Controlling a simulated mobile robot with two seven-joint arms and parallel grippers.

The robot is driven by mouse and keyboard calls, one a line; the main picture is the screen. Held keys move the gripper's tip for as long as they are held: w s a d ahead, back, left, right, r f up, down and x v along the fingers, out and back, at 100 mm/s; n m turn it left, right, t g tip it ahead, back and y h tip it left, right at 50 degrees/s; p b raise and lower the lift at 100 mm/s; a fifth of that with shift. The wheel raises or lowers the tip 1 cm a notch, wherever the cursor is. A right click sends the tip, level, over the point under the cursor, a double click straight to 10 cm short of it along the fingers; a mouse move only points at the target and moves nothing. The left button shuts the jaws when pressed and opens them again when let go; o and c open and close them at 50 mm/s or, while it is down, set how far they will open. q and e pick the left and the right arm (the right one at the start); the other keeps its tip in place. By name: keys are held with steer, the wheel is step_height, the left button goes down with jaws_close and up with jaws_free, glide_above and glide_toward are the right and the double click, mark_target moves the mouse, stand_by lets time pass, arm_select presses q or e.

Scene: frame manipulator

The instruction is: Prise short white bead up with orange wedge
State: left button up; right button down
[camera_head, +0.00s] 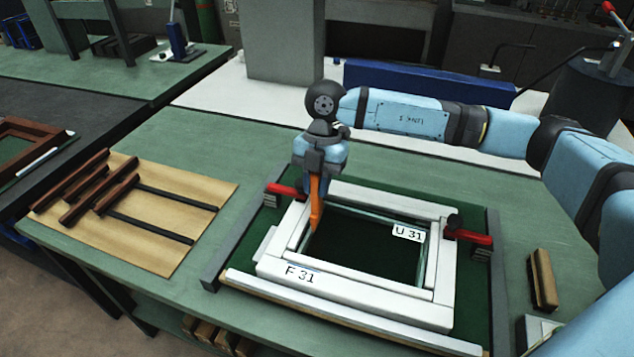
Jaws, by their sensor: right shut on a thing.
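My right gripper (317,172) comes in from the right and points down, shut on the orange wedge (316,205). The wedge is near upright. Its tip is at the inner edge of the white frame's left short side, by the short white bead (299,232). I cannot tell whether the tip is under the bead or only beside it. The bead looks seated along the frame. The white frame (350,291) lies flat, with labels "F 31" and "U 31" and a dark green opening. My left gripper is not in view.
Red-handled clamps (286,190) (468,237) sit at the frame's left and right sides. A tan board (160,240) with brown and dark strips lies to the left. Green bench top is clear between board and frame.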

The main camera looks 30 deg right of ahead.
steer(key=shift+w+a, duration=0.55)
steer(key=shift+w, duration=0.05)
stand_by(1.1)
steer(key=shift+s+d, duration=0.4)
steer(key=shift+s, duration=0.05)
steer(key=shift+r+p, duration=2.8)
steer(key=shift+r, duration=1.3)
steer(key=shift+f, duration=0.1)
